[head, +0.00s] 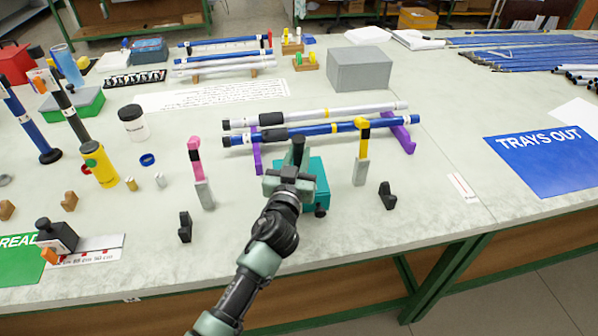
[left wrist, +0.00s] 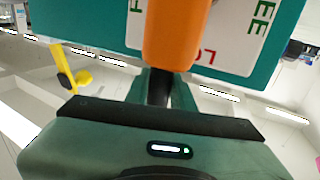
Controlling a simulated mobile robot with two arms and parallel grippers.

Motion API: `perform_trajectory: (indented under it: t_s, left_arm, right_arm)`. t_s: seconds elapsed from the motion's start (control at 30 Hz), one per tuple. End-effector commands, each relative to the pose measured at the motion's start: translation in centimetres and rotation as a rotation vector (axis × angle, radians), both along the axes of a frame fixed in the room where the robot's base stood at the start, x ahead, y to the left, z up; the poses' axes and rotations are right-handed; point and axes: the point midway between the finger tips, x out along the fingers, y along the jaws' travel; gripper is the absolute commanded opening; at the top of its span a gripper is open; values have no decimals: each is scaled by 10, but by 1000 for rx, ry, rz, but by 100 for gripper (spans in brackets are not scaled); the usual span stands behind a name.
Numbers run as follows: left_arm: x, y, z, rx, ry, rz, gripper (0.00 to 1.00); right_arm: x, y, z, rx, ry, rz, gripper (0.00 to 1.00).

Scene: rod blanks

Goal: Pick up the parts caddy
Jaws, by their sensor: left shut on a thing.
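The parts caddy (head: 317,172) is a teal box near the middle of the bench in the head view, partly hidden behind my left gripper (head: 297,155). In the left wrist view the caddy (left wrist: 90,22) fills the top, with a white lettered label (left wrist: 232,35) and an orange bar (left wrist: 176,35) in front of it. My left gripper (left wrist: 157,88) is shut on the caddy, at or just below the orange bar. The exact contact is hidden, and I cannot tell whether the caddy touches the bench. My right gripper is in neither view.
Behind the caddy, white and blue rods (head: 330,128) lie across purple stands (head: 404,138). Posts with a pink top (head: 194,145) and a yellow top (head: 363,135) stand on either side. Small black holders (head: 387,196) sit nearby.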

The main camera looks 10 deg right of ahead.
Motion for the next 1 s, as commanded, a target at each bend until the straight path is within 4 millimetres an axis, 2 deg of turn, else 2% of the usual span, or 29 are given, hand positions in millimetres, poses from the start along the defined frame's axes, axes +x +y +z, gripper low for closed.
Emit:
perform_trajectory:
  t_s: [0.17, 0.37, 0.47, 0.8, 1.0]
  left_arm:
    - [0, 0, 4, -2, -1, 0, 0]
    - [0, 0, 27, -3, -5, -1, 0]
    - [0, 0, 48, -4, -7, -1, 0]
    - [0, -1, 143, -5, -8, -2, 0]
    - [0, 0, 181, -3, -4, -2, 0]
  right_arm:
    - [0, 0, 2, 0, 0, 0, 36]
    - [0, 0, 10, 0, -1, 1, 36]
    - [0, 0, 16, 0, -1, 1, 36]
    - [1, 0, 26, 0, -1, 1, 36]
    - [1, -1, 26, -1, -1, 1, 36]
